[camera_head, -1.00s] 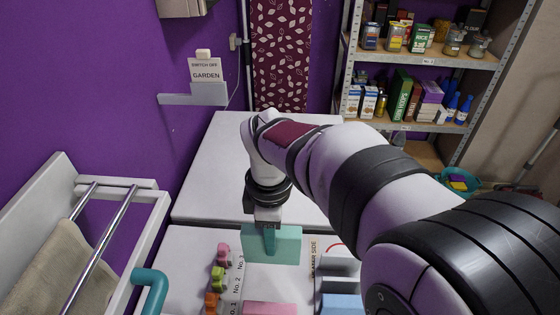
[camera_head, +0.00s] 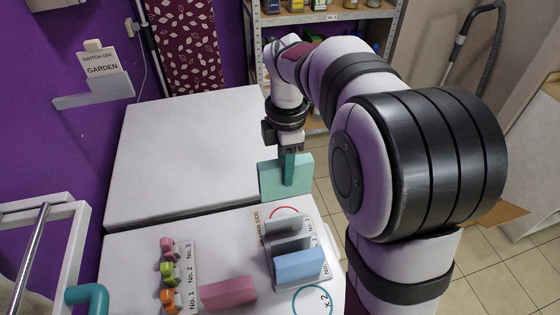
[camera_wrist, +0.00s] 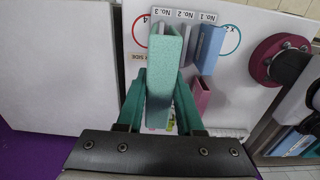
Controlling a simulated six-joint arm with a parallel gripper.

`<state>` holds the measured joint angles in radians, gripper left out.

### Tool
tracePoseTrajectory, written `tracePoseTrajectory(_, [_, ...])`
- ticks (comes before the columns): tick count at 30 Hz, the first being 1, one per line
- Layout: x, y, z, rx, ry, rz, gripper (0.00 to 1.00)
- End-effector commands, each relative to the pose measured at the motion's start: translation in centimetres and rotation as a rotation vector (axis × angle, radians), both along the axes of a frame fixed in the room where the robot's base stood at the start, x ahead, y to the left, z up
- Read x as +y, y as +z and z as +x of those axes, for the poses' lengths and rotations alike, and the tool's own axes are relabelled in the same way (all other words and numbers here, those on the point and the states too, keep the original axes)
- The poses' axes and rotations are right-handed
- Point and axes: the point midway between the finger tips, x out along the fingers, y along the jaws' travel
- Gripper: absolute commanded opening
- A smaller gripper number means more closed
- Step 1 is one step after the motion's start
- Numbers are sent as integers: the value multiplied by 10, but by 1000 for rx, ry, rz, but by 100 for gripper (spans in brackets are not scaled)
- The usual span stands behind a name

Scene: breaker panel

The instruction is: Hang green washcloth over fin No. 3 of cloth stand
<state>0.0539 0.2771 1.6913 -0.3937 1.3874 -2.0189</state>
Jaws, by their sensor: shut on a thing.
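My gripper (camera_head: 289,168) is shut on the green washcloth (camera_head: 285,182), a teal slab hanging upright between the fingers. In the wrist view the washcloth (camera_wrist: 163,80) is seen edge-on between my fingers, in front of label No. 3. The cloth stand (camera_head: 265,238) is nearer the head camera than the washcloth, with a row of fins labelled No. 1 to No. 3. Fin No. 3 (camera_head: 282,223) is the farthest from the head camera and looks bare. A blue cloth (camera_head: 300,265) hangs over fin No. 1. The washcloth is apart from the stand in the head view.
A pink cloth (camera_head: 228,293) lies left of the stand. Beyond it is a rack with orange (camera_head: 170,300), green (camera_head: 167,273) and pink (camera_head: 169,249) pieces. A large white surface (camera_head: 185,150) behind is clear. A towel rail (camera_head: 28,260) stands at the left.

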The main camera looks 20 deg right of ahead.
Motion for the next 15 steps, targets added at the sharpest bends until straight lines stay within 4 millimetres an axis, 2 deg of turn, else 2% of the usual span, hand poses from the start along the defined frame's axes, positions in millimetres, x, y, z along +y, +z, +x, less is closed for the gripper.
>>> tracePoseTrajectory(9, [0, -40, -1, 3, 0, 0, 0])
tracePoseTrajectory(15, [0, -60, 0, 2, 0, -1, 0])
